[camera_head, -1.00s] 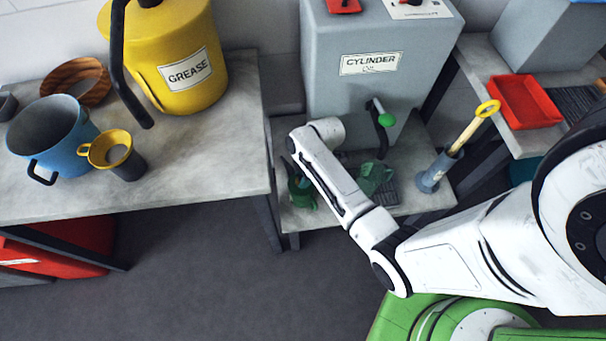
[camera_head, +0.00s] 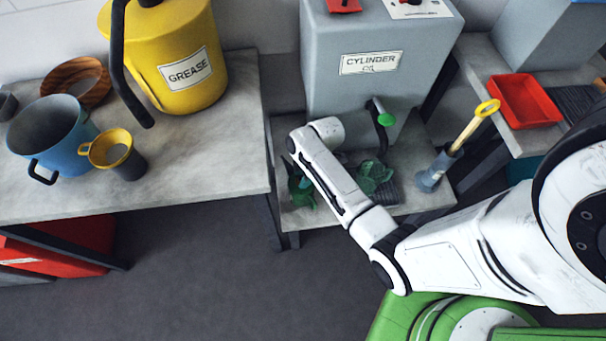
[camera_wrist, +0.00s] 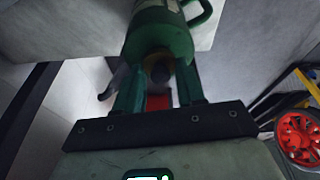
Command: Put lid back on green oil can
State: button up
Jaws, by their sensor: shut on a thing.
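The green oil can (camera_wrist: 160,32) shows at the top of the wrist view, with a curved green handle on its right side. My gripper (camera_wrist: 158,78) is shut on a small dark round piece (camera_wrist: 158,68), probably the lid, close against the near end of the can. I cannot tell whether the piece is seated on the can or just apart from it. In the head view my white arm covers the gripper and most of this spot. Green parts (camera_head: 302,192) show left of the arm and more (camera_head: 374,177) right of it, on the low grey shelf (camera_head: 300,218).
The grey cylinder oil tank (camera_head: 340,90) stands right behind, with a green-knobbed lever (camera_head: 386,119) reaching forward. A grey-blue holder (camera_head: 432,180) with a yellow-handled tool stands to the right. The left table (camera_head: 200,165) holds a yellow grease can (camera_head: 190,35), a blue pot (camera_head: 70,150) and a funnel (camera_head: 112,148).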

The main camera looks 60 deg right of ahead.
jog(key=shift+f, duration=0.2)
dwell(0.4)
jog(key=o, duration=1.6)
jog(key=shift+o, duration=0.2)
jog(key=shift+r, duration=0.1)
jog(key=shift+r+p, duration=2.9)
jog(key=shift+r, duration=0.05)
grip_shut()
